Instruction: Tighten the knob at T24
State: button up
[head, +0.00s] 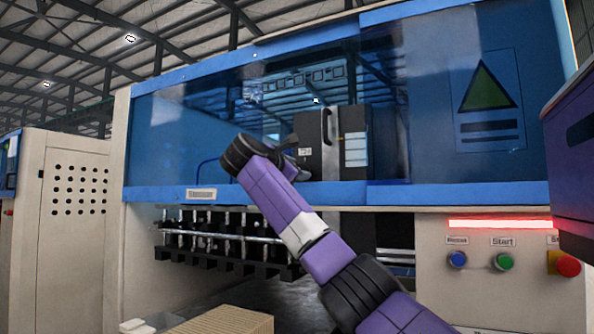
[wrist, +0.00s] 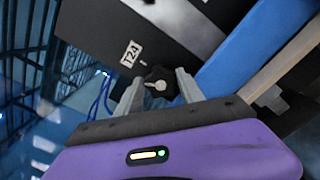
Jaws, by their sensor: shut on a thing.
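The T24 label (wrist: 131,54) is a white plate on a dark panel in the wrist view. Just below it is a small dark knob (wrist: 158,83) with a lighter tab or pointer on it. My gripper (wrist: 157,92) has its two grey fingers on either side of the knob and is shut on it. In the head view my gripper (head: 290,152) reaches into the machine opening beside a dark box (head: 336,145), and my wrist hides most of the contact. The knob cannot be made out in the head view.
Blue glazed covers (head: 475,95) flank the opening. A blue rail (head: 330,193) runs under it, above a row of dark clamps (head: 225,240). A red-lit control panel (head: 500,262) has blue, green and red buttons. Stacked brown sheets (head: 228,321) lie below.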

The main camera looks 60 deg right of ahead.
jog(key=shift+a+f+m, duration=0.1)
jog(key=shift+f+m, duration=0.05)
jog(key=shift+m, duration=0.35)
jog(key=o, duration=1.4)
jog(key=shift+a, duration=0.1)
jog(key=shift+s, duration=0.1)
